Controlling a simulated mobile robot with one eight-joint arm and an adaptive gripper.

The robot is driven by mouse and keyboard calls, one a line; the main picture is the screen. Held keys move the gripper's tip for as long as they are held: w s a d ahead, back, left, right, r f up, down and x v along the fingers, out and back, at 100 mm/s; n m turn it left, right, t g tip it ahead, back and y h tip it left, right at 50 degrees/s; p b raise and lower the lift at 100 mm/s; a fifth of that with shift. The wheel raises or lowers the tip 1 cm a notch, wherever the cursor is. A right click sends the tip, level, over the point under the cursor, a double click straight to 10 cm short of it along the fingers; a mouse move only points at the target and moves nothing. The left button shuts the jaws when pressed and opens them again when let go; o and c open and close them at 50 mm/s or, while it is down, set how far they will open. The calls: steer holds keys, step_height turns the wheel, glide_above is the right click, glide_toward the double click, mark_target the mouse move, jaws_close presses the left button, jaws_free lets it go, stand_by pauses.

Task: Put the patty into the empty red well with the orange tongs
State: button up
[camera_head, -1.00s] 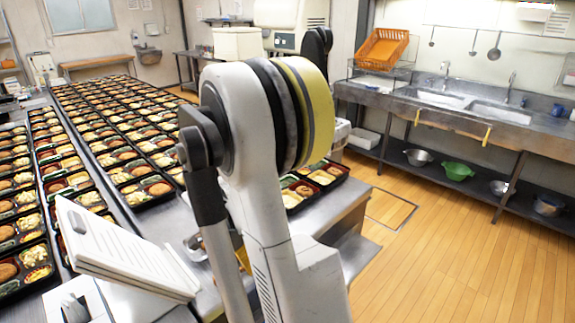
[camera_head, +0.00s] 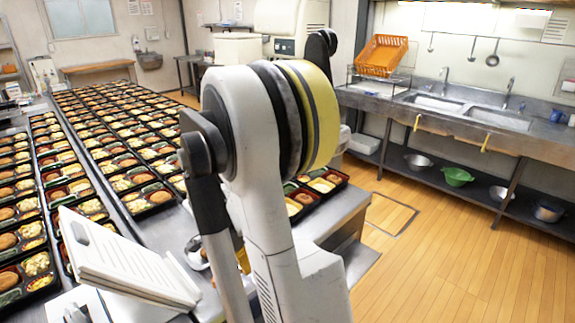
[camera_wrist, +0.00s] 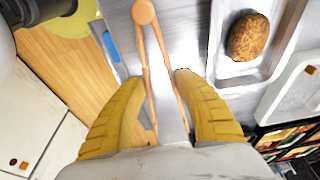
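The orange tongs (camera_wrist: 144,14) show in the wrist view, with their round joint at the top and two thin arms running down between my yellow fingers. My gripper (camera_wrist: 160,80) is open, with one finger on each side of the tongs; I cannot tell whether they touch. Black bento trays (camera_wrist: 270,132) show in part at the lower right edge. The empty red well cannot be made out. In the head view my arm hides most of the gripper and the tongs.
Rows of filled bento trays (camera_head: 123,176) cover the long table at left. More trays (camera_head: 318,194) sit right of my arm. White boards (camera_head: 115,258) stand at the lower left. A sink counter (camera_head: 450,110) with an orange basket (camera_head: 381,55) lines the right wall. The wooden floor between is clear.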

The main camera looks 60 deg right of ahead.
step_height(320, 180, up, 9)
steer(key=p, duration=0.6)
steer(key=shift+r, duration=0.2)
steer(key=shift+a, duration=0.1)
